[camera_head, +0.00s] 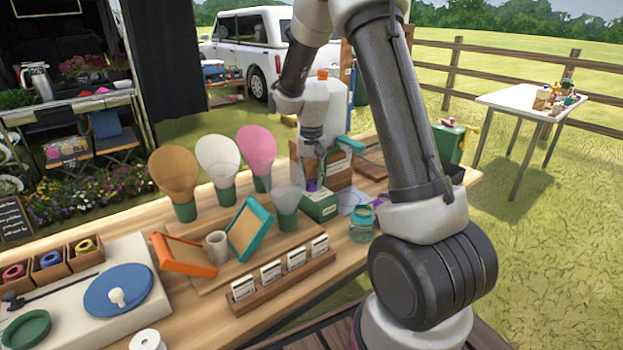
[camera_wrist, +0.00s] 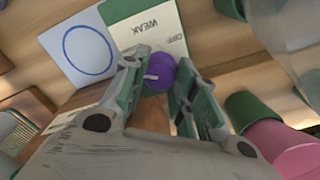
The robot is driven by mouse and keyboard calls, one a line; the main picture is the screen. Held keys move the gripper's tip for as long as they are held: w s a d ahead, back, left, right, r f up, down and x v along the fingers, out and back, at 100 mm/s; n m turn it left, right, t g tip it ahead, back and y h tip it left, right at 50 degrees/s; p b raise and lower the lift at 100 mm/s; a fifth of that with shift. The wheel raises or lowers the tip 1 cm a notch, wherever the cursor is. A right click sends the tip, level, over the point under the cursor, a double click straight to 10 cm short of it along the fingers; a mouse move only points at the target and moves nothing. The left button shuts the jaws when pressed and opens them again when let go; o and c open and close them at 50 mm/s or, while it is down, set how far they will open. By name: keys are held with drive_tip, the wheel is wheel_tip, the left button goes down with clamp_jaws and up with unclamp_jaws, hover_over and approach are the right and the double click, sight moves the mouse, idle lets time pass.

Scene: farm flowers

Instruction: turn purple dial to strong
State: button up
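The purple dial (camera_wrist: 160,71) shows between my fingertips in the wrist view, with a pale pointer mark toward the picture's left. It sits by a white and green panel (camera_wrist: 145,27) that reads WEAK and OFF; no STRONG label is visible. In the head view, the dial (camera_head: 311,185) is a small purple spot on top of the green and white box (camera_head: 320,207), mostly covered by my gripper (camera_head: 312,172). My gripper (camera_wrist: 158,72) points down with its fingers apart on either side of the dial. The left finger is very close to it; contact is unclear.
A white card with a blue ring (camera_wrist: 82,50) lies beside the box. A clear bulb-shaped thing (camera_head: 287,197) and a pink one (camera_head: 256,150) stand close to the left. A glass jar (camera_head: 361,225) stands to the right. A card rack (camera_head: 284,277) is in front.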

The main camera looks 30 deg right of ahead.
sight(312, 181)
drive_tip(key=o, duration=0.4)
wheel_tip(312, 181, up, 12)
drive_tip(key=shift+r, duration=0.1)
idle(0.4)
idle(0.3)
